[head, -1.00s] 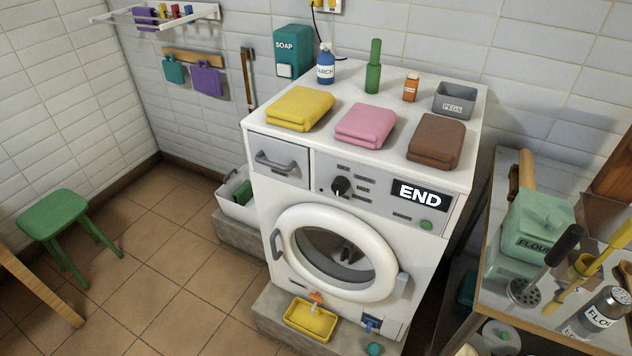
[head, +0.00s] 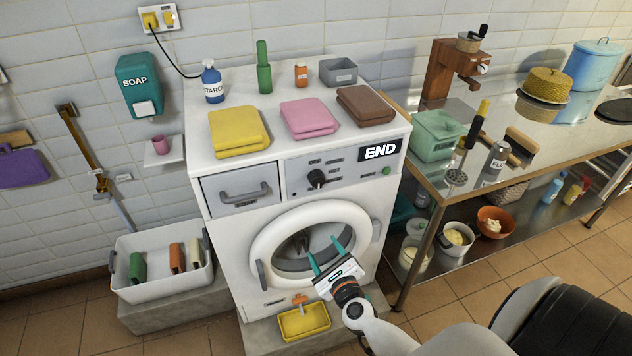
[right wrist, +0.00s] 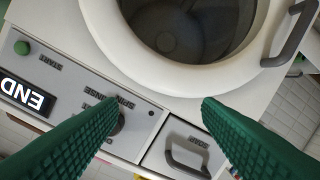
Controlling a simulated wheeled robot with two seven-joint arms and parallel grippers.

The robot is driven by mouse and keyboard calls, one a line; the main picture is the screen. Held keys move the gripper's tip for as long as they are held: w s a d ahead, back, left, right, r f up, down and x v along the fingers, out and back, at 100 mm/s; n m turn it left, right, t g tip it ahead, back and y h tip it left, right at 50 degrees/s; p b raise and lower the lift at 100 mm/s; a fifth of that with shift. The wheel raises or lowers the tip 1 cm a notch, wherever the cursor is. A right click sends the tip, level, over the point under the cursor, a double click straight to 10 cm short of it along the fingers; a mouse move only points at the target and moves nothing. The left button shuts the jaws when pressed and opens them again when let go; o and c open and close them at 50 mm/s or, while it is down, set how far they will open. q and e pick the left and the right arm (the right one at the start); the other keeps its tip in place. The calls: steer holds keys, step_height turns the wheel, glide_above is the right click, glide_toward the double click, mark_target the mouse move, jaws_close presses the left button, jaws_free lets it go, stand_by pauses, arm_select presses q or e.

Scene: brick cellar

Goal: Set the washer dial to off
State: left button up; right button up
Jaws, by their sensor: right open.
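The white washer (head: 225,262) stands against the tiled wall, its round door closed. Its black dial (head: 317,178) sits on the grey panel between the drawer and the END display (head: 380,151). My right gripper (head: 326,254) is open and empty in front of the door, below the dial. In the right wrist view the green fingers (right wrist: 160,102) are spread apart, and the dial (right wrist: 117,122) shows partly behind the left finger. The dial's pointer setting is too small to read. My left gripper is not in view.
Folded yellow (head: 238,131), pink (head: 309,118) and brown cloths lie on the washer top. A drawer handle (head: 245,193) sticks out left of the dial. A yellow tray (head: 304,321) lies below the door. A metal table (head: 470,186) stands right.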

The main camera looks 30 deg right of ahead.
mark_target(318, 182)
steer(key=w+d+r+m+t+h, duration=0.1)
steer(key=w+d+r+m+h, duration=0.15)
steer(key=r+m, duration=0.7)
steer(key=shift+n, duration=0.25)
steer(key=x, duration=0.3)
steer(key=p+x, duration=0.1)
steer(key=x, duration=0.5)
steer(key=shift+w+d+r, duration=0.15)
steer(key=shift+d+r, duration=0.15)
steer(key=shift+w+d, duration=0.15)
steer(key=shift+w, duration=0.45)
steer(key=shift+c, duration=0.6)
steer(key=c, duration=0.9)
